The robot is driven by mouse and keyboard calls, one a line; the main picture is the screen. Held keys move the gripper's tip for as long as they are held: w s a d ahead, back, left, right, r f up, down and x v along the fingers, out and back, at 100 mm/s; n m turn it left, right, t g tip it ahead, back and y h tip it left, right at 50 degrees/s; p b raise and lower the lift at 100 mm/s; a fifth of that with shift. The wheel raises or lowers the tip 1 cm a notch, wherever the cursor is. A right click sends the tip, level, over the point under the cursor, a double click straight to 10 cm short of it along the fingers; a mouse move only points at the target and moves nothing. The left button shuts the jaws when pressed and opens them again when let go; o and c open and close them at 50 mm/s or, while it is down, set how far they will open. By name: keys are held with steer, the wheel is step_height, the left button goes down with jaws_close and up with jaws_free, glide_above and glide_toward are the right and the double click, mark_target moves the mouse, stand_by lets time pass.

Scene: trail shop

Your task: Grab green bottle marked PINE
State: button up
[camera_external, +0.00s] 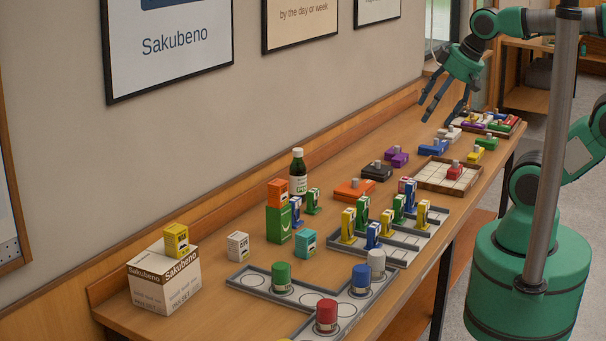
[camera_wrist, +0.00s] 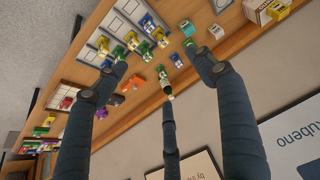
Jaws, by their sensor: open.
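A dark green bottle (camera_external: 298,174) with a white label and a white cap stands upright near the wall side of the long wooden table. Its label is too small to read. In the wrist view the bottle (camera_wrist: 162,75) shows near the middle, between my spread fingers and well beyond them. My gripper (camera_external: 438,110) is open and empty, high above the far part of the table and to the right of the bottle in the outside view. Its three fingers (camera_wrist: 162,84) also show in the wrist view. They touch nothing.
Green and orange boxes (camera_external: 279,221) stand close in front of the bottle, with small coloured blocks beside it. A grey tray (camera_external: 241,281) holds coloured canisters. A wooden tray (camera_external: 425,177) and an orange block (camera_external: 354,189) lie farther back. The wall runs close behind the bottle.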

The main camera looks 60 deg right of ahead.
steer(key=w+d+r+m+g+p, duration=0.1)
steer(key=w+r+m+p, duration=0.2)
steer(key=w, duration=0.5)
steer(key=w+d+r+m+p, duration=0.1)
steer(key=w+d+r+m, duration=0.2)
steer(key=w, duration=0.5)
steer(key=m+g+p, duration=0.5)
steer(key=m+p, duration=0.7)
steer(key=m, duration=1.1)
glide_above(297, 149)
step_height(297, 149, down, 29)
steer(key=shift+f, duration=0.4)
